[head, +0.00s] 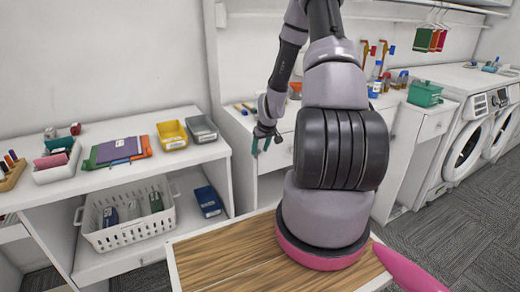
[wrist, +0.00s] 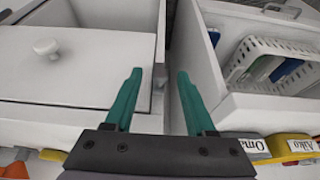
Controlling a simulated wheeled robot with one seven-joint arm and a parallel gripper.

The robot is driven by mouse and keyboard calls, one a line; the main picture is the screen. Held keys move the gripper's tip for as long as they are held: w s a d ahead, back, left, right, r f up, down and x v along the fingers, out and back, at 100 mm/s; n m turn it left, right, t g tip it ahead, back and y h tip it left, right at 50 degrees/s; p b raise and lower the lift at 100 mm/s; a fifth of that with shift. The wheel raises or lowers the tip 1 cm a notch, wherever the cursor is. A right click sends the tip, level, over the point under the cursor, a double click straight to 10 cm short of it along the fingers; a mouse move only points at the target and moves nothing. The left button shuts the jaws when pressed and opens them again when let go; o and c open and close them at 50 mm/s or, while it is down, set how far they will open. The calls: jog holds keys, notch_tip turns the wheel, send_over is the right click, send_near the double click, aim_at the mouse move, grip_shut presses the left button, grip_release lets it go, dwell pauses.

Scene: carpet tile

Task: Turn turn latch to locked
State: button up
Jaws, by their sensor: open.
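I cannot make out a turn latch in either view. My gripper (head: 260,148) is open and empty in the head view, close to the front of a white drawer unit (head: 281,154). In the wrist view my gripper (wrist: 158,75) shows its two teal fingers apart, with nothing between them. A white drawer front with a round knob (wrist: 46,48) lies left of the fingers in that view. A narrow gap and a white panel edge show between and beyond the fingertips. I cannot tell whether the fingers touch any surface.
A white shelf unit on the left holds a yellow bin (head: 172,135), a grey bin (head: 201,129) and folders (head: 115,151), with a white basket (head: 125,235) below. A wooden top (head: 225,265) is in front. Washing machines (head: 466,148) stand right; carpet (head: 465,235) there is clear.

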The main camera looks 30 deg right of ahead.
grip_shut()
jog(key=d+y, duration=0.1)
jog(key=y, duration=0.1)
jog(key=d+f+m+y, duration=0.1)
jog(key=d+y, duration=0.1)
jog(key=y, duration=0.1)
jog(key=d+f+m+y, duration=0.1)
jog(key=y, duration=0.2)
jog(key=shift+w+d, duration=0.1)
jog(key=shift+d, duration=0.2)
jog(key=f+y, duration=0.1)
jog(key=y, duration=0.1)
jog(key=d+f+m+t+y, duration=0.1)
jog(key=y, duration=0.2)
jog(key=shift+d+f, duration=0.2)
jog(key=shift+d+f+m+t+y, duration=0.15)
jog(key=shift+f+m+t+y, duration=0.4)
jog(key=shift+y, duration=0.95)
jog(key=shift+f+g, duration=0.25)
jog(key=shift+f, duration=0.05)
